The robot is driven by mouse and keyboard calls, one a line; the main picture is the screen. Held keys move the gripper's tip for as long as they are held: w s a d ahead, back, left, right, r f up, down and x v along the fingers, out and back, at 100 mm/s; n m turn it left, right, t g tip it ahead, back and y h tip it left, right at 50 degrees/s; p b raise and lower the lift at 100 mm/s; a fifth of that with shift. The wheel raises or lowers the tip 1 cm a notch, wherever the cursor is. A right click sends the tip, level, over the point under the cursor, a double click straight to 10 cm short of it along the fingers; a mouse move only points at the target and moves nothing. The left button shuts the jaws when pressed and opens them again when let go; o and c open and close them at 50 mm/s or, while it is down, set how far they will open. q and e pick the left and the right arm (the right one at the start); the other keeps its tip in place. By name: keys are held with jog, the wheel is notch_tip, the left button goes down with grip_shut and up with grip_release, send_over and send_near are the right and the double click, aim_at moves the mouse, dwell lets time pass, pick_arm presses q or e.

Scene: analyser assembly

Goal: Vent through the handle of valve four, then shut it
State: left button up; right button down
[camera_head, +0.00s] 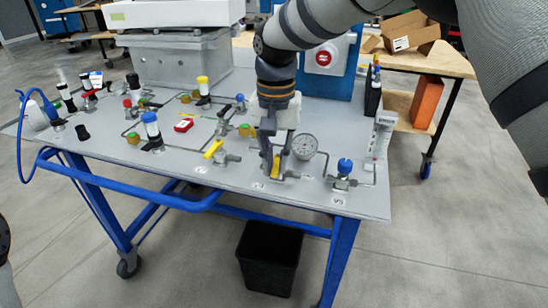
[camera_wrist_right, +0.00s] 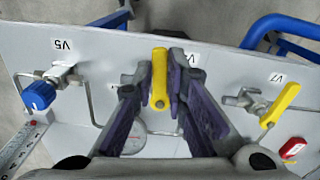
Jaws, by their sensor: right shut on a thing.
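My right gripper (camera_head: 275,158) points down at the front of the grey panel, its fingers on either side of a yellow valve handle (camera_head: 276,170). In the right wrist view the gripper (camera_wrist_right: 165,85) is shut on this yellow handle (camera_wrist_right: 159,72), which runs lengthwise between the purple finger pads. The number label beside this handle is mostly covered by a finger, so I cannot read it. The valve body is largely hidden. My left gripper is out of view.
Another yellow-handled valve (camera_head: 214,149), labelled V7 in the wrist view, is to the left. A round gauge (camera_head: 305,146) stands close to the right of the gripper, with a blue-knobbed valve (camera_head: 344,168), labelled V5, beyond. A black bin (camera_head: 270,257) stands below.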

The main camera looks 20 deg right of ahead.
jog(key=n, duration=0.1)
jog(key=d+n, duration=0.1)
jog(key=n, duration=0.1)
jog(key=shift+s+d+r+n+p, duration=0.1)
jog(key=shift+s+n+p, duration=0.1)
jog(key=shift+n+p, duration=0.15)
jog(key=n, duration=0.1)
jog(key=d+n, duration=0.1)
jog(key=n, duration=0.2)
jog(key=shift+d, duration=0.3)
jog(key=n, duration=0.1)
jog(key=d+n, duration=0.1)
jog(key=n, duration=0.2)
jog(key=shift+w+d+f+n, duration=0.2)
jog(key=shift+w+n, duration=0.15)
jog(key=shift+w, duration=0.05)
pick_arm(q)
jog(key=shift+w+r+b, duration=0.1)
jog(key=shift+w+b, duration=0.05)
jog(key=shift+b, duration=0.2)
pick_arm(e)
jog(key=shift+w+d+n, duration=0.25)
jog(key=shift+n, duration=0.7)
jog(key=shift+w+d+n, duration=0.2)
jog(key=shift+n, duration=0.75)
jog(key=shift+r, duration=0.1)
jog(key=c, duration=1.6)
grip_release()
